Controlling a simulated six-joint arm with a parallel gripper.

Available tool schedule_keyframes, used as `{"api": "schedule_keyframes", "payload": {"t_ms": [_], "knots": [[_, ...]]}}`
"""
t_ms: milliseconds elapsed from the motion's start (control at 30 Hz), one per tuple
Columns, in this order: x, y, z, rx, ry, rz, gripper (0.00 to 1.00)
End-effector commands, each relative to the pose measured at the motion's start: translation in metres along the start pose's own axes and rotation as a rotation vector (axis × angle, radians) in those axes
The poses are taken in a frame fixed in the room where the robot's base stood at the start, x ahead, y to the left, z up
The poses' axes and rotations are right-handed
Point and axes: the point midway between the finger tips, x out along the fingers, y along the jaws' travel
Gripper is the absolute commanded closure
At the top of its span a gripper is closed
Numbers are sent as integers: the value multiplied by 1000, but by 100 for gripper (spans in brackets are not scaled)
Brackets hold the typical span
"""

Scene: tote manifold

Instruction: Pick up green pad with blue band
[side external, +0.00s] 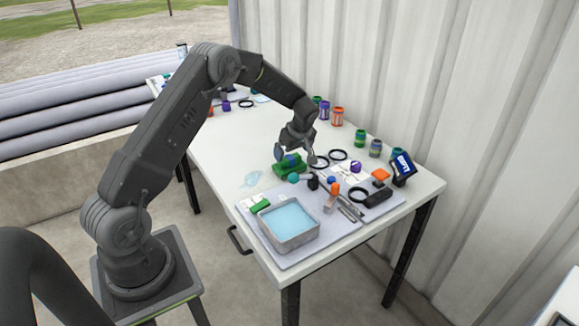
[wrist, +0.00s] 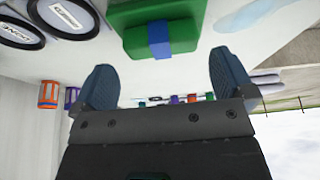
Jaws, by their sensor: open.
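The green pad with the blue band (wrist: 190,22) lies at the top of the wrist view, and its blue band (wrist: 159,40) crosses the middle. In the side view the green pad (side external: 288,170) lies on the white table, partly covered by my gripper (side external: 296,156). My gripper also shows in the wrist view (wrist: 163,62), with its two blue-grey fingers wide apart and nothing between them. The pad is beyond the fingertips, roughly centred between them. I cannot tell how large the gap is.
A grey tray of blue liquid (side external: 290,223) stands at the table's near end, with a smaller green block (side external: 260,205) beside it. Black rings (side external: 338,155), small tools and coloured jars (side external: 337,116) lie right of the pad. A corrugated wall (side external: 400,70) runs behind the table.

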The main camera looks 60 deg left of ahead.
Motion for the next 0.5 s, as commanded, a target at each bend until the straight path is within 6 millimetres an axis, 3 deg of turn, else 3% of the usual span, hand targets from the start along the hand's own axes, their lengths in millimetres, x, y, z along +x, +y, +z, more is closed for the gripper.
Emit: {"api": "schedule_keyframes", "payload": {"t_ms": [200, 433, 500], "knots": [[32, -2, 2, 2, -1, -3, 0], [35, -2, 2, 1, 0, 0, 0], [35, -2, 2, 1, 0, 0, 5]]}}
